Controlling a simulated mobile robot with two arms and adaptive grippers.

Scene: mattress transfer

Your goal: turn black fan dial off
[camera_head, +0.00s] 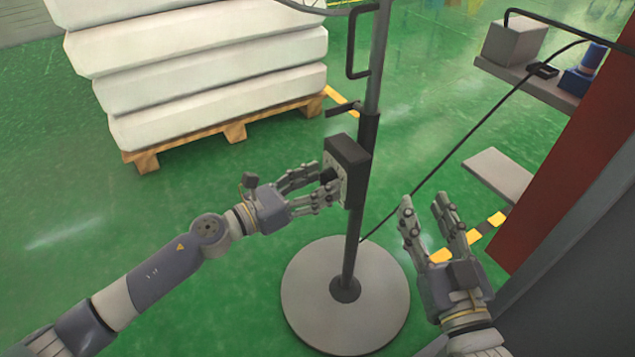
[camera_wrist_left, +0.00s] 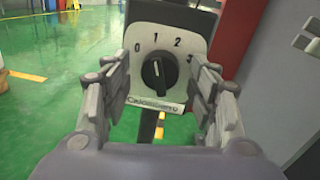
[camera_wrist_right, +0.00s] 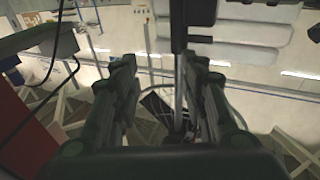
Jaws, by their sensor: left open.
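The black fan dial (camera_wrist_left: 160,72) is a round knob on a pale plate marked 0, 1, 2 and 3. Its pointer stands about upright, near the 1. The dial sits on the face of a black control box (camera_head: 347,158) on the fan's pole. My left gripper (camera_head: 325,186) is open, with its fingers on both sides of the dial in the left wrist view (camera_wrist_left: 160,85). Whether the fingers touch the knob cannot be told. In the head view the fingers partly hide the dial. My right gripper (camera_head: 424,208) is open and empty, to the right of the pole.
The fan stands on a round grey base (camera_head: 310,300). White mattresses (camera_head: 215,95) are stacked on a wooden pallet (camera_head: 190,143) behind on the left. A black cable (camera_head: 465,140) runs from the base to the upper right. A red panel (camera_head: 560,180) stands at right.

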